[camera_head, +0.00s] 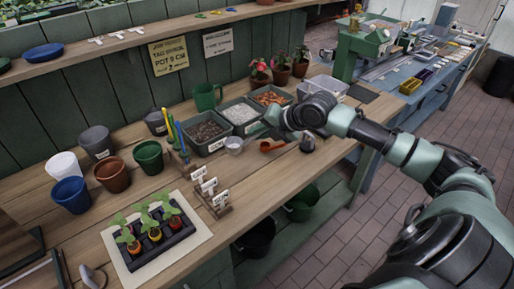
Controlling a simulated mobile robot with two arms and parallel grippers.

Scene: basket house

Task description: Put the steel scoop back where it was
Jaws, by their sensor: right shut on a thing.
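The steel scoop (234,145) shows as a small pale round bowl in front of the grey bins. My right gripper (268,122) reaches in from the right, just up and right of the bowl. It is shut on the scoop; the handle is mostly hidden by the fingers. The scoop is by the front edges of the bins with dark soil (205,131) and white grit (240,113). I cannot tell whether the bowl touches the bench. My left gripper is not in view.
An orange scoop (270,146) and a small dark object (307,143) lie right of the steel scoop. Several pots, including a green pot (148,157), stand left. A seedling tray (155,238) and white labels (212,190) are in front. The bench's front right strip is clear.

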